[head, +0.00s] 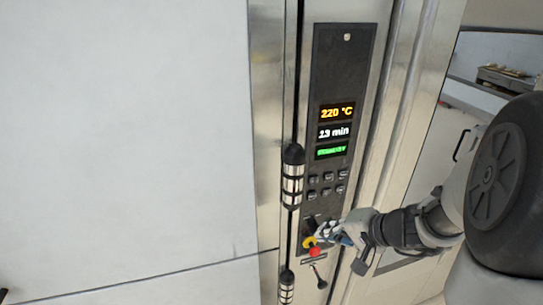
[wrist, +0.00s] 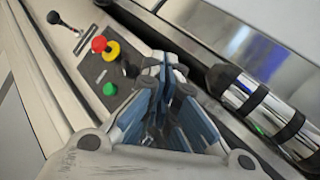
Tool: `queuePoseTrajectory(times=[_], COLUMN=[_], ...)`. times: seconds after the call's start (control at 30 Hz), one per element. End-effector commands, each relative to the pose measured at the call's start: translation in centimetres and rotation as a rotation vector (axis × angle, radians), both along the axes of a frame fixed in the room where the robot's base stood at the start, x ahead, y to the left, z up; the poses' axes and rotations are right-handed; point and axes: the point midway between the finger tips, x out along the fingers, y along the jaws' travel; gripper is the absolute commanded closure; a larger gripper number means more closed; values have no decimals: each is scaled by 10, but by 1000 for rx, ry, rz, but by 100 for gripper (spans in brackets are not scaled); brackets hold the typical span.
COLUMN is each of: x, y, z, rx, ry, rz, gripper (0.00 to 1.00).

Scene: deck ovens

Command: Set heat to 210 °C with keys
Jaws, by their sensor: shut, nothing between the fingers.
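The dark control panel (head: 340,75) has an orange readout (head: 337,113) showing 220 °C. Below it are a white readout (head: 334,132) that looks like 13 min and a green status line (head: 331,151). Two rows of small dark keys (head: 327,178) lie under the readouts. My gripper (head: 322,233) is below the keys, over the lower part of the panel, near the red and yellow stop button (head: 313,249). In the wrist view my gripper (wrist: 165,68) is shut and empty. I cannot tell whether it touches the panel. The keys are not clearly visible in that view.
The wrist view shows the stop button (wrist: 103,46), a green button (wrist: 109,89) and a lever (wrist: 57,20). A banded metal handle (wrist: 262,108) lies close on the right there; in the head view, banded handle parts (head: 292,176) stand left of the panel.

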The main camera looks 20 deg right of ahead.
Motion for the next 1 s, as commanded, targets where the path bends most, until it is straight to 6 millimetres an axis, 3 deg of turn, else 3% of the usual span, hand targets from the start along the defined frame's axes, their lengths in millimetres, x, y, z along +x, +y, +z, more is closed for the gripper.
queuePoseTrajectory(times=[0.13, 0.57, 1.0], x=[2, 5, 60], y=[-14, -14, -12], z=[-2, -2, 0], rx=[9, 8, 9], ry=[-8, -10, -9], rz=[-42, -42, -40], gripper=[100, 100, 100])
